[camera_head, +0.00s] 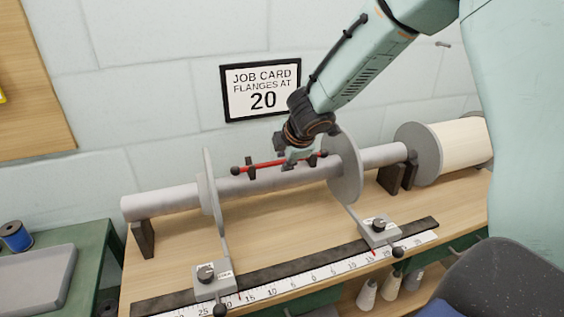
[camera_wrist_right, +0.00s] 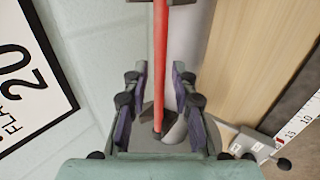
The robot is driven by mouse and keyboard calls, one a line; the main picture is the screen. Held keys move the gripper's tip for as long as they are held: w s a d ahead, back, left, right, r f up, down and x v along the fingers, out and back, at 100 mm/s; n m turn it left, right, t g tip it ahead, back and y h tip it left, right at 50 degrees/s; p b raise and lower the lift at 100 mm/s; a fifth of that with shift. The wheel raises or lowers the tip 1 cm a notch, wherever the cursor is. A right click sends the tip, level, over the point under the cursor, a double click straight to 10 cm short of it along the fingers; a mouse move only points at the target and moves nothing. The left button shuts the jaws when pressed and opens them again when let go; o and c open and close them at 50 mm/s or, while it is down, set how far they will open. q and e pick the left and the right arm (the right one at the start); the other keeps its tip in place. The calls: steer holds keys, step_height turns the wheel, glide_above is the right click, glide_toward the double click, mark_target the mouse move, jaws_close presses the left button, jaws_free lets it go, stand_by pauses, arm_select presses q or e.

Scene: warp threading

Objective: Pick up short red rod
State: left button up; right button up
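The short red rod (camera_head: 265,164) has dark ball ends and rests on two small dark holders close to the grey roller tube, between the two flanges. My right gripper (camera_head: 291,157) is over the rod, right of its middle. In the right wrist view the rod (camera_wrist_right: 160,60) runs lengthwise between the spread fingers of my right gripper (camera_wrist_right: 161,100), with gaps on both sides; the gripper is open. In the head view the gripper hides part of the rod. My left gripper is not in view.
The grey tube (camera_head: 160,203) carries a left flange (camera_head: 208,180) and a right flange (camera_head: 345,168) on either side of the rod. A ruler (camera_head: 285,285) with two sliding markers lies along the table's front. A job card (camera_head: 261,90) reading 20 hangs behind.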

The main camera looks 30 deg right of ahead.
steer(key=shift+w, duration=0.1)
jaws_close()
step_height(320, 180, up, 10)
steer(key=p, duration=0.5)
steer(key=shift+f+p, duration=0.15)
steer(key=shift+p, duration=0.15)
